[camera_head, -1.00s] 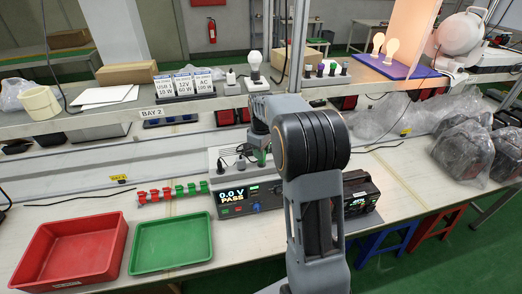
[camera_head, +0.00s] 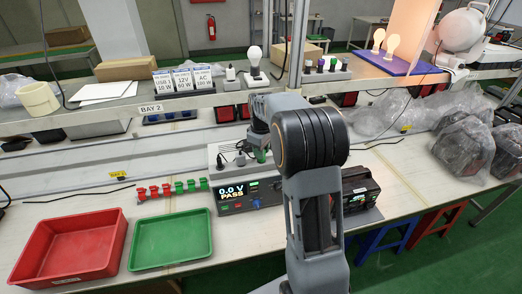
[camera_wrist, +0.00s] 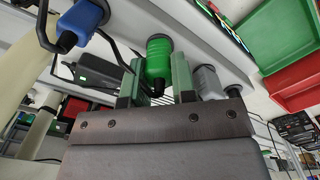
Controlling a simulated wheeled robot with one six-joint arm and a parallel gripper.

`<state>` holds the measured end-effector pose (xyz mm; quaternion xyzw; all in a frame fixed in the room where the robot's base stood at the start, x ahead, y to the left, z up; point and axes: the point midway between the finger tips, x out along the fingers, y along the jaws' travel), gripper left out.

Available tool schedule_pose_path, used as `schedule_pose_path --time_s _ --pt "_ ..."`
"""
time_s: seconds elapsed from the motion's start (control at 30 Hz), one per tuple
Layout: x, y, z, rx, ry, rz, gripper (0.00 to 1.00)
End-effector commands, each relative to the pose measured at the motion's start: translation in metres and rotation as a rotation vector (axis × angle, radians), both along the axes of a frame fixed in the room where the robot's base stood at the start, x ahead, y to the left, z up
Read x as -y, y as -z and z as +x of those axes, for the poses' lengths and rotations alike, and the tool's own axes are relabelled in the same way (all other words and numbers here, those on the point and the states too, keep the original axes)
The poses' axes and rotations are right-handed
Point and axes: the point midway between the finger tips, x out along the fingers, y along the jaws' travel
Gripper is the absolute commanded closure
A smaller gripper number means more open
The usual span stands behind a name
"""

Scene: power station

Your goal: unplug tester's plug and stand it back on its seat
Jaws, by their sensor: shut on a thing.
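A green plug (camera_wrist: 158,60) with a black cable end stands between the two fingers of my gripper (camera_wrist: 157,85) in the wrist view. The gripper is shut on it. The plug's far end meets a dark ring on a light grey surface; I cannot tell whether it is seated or just clear. In the head view my arm hides most of the gripper, and a bit of green (camera_head: 262,156) shows beside it. The tester (camera_head: 250,196) reads 0.0 V PASS on its display, on the bench behind my arm.
A blue plug (camera_wrist: 80,24) and a grey plug (camera_wrist: 207,82) flank the green one in the wrist view. Red (camera_head: 70,245) and green (camera_head: 170,240) trays lie at front left. A shelf (camera_head: 200,100) crosses above the bench. Bagged items (camera_head: 465,145) stand at right.

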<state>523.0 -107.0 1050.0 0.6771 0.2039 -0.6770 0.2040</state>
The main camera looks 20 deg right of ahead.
Motion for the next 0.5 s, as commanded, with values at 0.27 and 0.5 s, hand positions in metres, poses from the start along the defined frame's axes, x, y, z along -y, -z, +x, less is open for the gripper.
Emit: schedule_pose_path --time_s 0.27,0.5 --pt "-0.0005 0.0009 0.0002 -0.001 0.0 0.001 1.0" --pt "-0.0006 0.001 0.0002 -0.001 -0.001 0.001 0.67"
